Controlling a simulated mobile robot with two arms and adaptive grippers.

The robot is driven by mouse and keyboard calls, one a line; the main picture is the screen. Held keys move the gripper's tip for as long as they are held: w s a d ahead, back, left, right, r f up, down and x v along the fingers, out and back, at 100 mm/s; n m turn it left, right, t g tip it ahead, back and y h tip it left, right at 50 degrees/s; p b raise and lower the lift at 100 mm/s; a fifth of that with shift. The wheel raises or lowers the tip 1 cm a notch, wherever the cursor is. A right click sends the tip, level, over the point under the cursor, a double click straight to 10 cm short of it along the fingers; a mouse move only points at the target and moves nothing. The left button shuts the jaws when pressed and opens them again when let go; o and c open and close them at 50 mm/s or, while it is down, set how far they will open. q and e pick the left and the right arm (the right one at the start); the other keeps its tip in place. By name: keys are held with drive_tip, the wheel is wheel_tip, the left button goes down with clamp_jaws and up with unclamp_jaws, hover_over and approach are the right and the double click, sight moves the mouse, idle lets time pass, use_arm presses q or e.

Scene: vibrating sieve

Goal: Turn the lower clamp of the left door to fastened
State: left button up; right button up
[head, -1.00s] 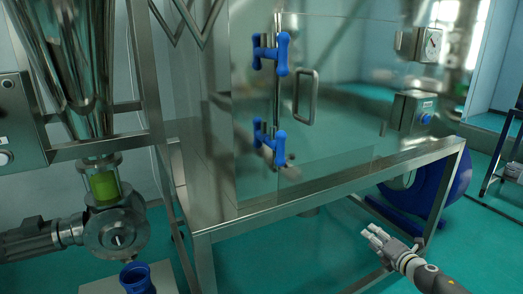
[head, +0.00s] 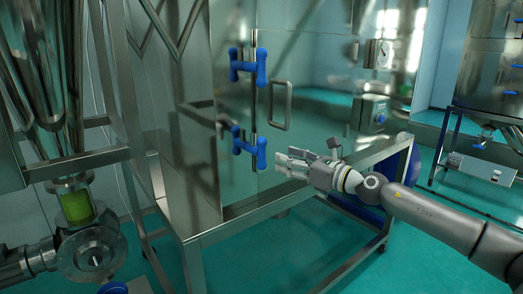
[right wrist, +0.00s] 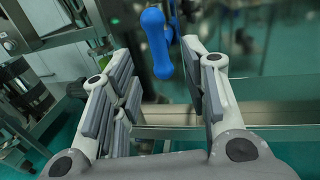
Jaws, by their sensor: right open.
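The lower clamp (head: 249,148) is a pair of blue knobs on the seam of the steel and glass door. Its front blue handle (head: 261,153) hangs roughly upright. The same handle (right wrist: 158,42) shows large in the right wrist view, beyond the fingertips and between them. My right gripper (head: 287,160) is open and empty, just right of and slightly below the lower clamp, apart from it. In the right wrist view my right gripper (right wrist: 160,80) has its fingers spread wide. The upper clamp (head: 248,67) is a similar blue pair above. My left gripper is not in view.
A steel door handle (head: 281,106) stands to the right of the clamps. The steel frame's edge (head: 250,205) runs below the door. Floor space is open at lower right.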

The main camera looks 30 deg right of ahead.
sight(262, 152)
use_arm(q)
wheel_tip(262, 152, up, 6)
drive_tip(key=p, duration=0.6)
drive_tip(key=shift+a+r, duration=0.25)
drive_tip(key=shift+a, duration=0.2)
use_arm(e)
drive_tip(key=shift+x, duration=5)
drive_tip(key=shift+s+a, duration=0.1)
clamp_jaws()
